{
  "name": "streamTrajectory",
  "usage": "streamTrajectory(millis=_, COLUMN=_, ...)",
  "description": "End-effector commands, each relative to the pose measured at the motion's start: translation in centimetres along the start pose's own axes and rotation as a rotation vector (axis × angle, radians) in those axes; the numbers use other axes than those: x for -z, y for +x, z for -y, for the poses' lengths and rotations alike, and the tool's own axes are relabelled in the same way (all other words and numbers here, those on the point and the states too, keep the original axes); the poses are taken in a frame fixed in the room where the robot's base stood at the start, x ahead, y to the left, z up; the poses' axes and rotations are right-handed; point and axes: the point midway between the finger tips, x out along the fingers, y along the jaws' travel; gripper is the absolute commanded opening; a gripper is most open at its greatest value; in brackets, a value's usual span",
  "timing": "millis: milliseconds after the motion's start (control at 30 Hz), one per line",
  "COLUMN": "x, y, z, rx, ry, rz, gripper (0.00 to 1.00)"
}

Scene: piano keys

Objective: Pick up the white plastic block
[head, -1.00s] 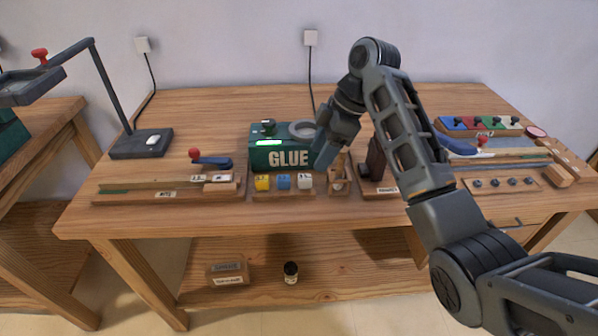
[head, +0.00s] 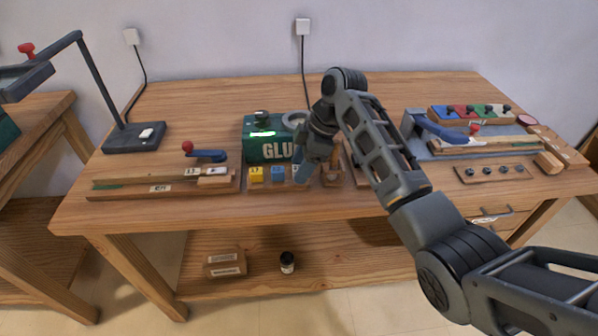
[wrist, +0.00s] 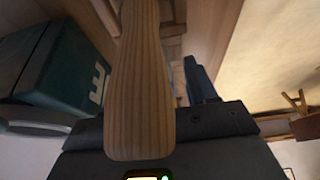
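A small yellow block (head: 256,174) and a blue block (head: 278,173) stand in a wooden holder at the table's front, before the green GLUE box (head: 257,152). The white block at the right end of this row is now largely hidden by my gripper (head: 304,172). My gripper points down at that end of the row; contact cannot be made out. In the wrist view one dark finger (wrist: 198,82) shows, and a wooden piece (wrist: 140,85) close to the camera covers the other side. The opening between the fingers cannot be seen.
The GLUE box (wrist: 62,65) is close on the left in the wrist view. A wooden stand (head: 334,172) is just right of my gripper. A small white item (head: 147,133) lies on the dark stand base (head: 120,144).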

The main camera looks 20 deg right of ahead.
Motion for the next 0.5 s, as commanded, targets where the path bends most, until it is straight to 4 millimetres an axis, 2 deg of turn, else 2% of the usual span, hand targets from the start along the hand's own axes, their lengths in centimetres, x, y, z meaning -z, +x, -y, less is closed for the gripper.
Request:
streamTrajectory(millis=67, x=0.00, y=-0.02, z=0.00, rx=0.000, ry=0.000, rz=0.000, gripper=0.49)
streamTrajectory(millis=500, x=0.01, y=-0.04, z=-0.01, rx=0.000, ry=0.000, rz=0.000, gripper=0.07)
